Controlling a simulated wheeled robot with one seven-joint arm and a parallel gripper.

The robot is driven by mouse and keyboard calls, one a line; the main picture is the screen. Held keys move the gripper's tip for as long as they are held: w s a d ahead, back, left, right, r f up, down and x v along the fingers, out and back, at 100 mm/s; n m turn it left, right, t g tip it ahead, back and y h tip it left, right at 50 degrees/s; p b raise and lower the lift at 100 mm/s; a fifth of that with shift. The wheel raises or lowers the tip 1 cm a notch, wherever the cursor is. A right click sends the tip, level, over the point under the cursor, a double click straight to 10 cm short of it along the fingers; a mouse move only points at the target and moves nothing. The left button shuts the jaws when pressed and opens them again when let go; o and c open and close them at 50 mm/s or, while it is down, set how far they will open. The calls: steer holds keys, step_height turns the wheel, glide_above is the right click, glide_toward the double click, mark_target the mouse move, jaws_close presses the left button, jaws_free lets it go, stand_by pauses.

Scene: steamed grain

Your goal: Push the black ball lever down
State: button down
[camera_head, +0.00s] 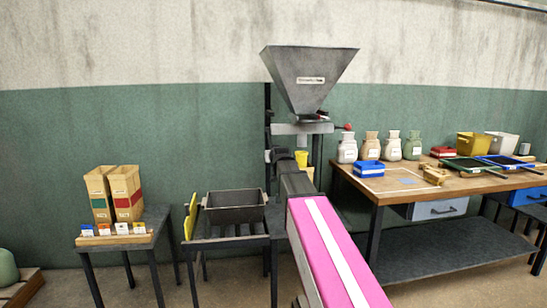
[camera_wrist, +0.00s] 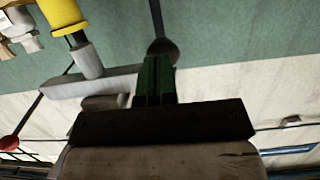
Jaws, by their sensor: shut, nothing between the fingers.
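The black ball (camera_wrist: 162,47) shows in the wrist view just beyond my fingertips, with a thin dark rod running from it to the top edge. My gripper (camera_wrist: 157,62) is shut and empty, its dark green fingers pointing at the ball and overlapping its lower edge in the picture. Whether they touch it I cannot tell. My arm hides part of the machine there, and I cannot make out the ball clearly.
A black tray (camera_head: 235,207) stands on a stand to the left. A workbench (camera_head: 385,187) with jars and bins stands close on the right.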

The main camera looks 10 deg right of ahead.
steer(key=f+v, duration=0.1)
steer(key=v, duration=1.2)
steer(key=shift+s+f, duration=0.2)
steer(key=shift+f, duration=0.15)
steer(key=s+f+g, duration=0.5)
steer(key=s+f, duration=0.3)
steer(key=f, duration=0.6)
steer(key=s+f+g, duration=0.5)
steer(key=s+f, duration=0.3)
steer(key=f, duration=0.6)
steer(key=s+f+g, duration=0.5)
steer(key=s+f, duration=0.3)
steer(key=f, duration=0.6)
steer(key=shift+s+a, duration=0.15)
steer(key=shift+a, duration=0.1)
